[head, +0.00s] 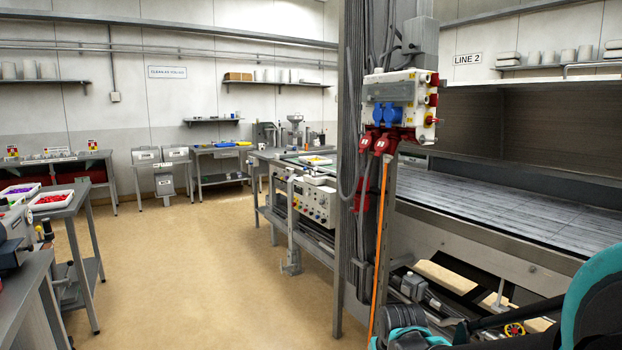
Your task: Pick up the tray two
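I cannot tell which tray is tray two. A white tray with red contents (33,205) sits on a steel table at the left. A second white tray with purple contents (5,193) is beside it, cut by the left edge. A blue tray (222,145) and a yellow tray (243,143) show small on the far table. A small white tray-like item with yellow in it (316,160) lies on the middle bench. Part of my teal and dark arm shows at the lower right; my gripper's fingers are not visible. All these trays stand well away from the arm.
A steel post with cables and a socket box (398,105) stands close in front. A large hood with a slatted bed (480,215) fills the right. A steel bench (300,190) runs behind the post. The tan floor (180,270) is open between the left tables and the bench.

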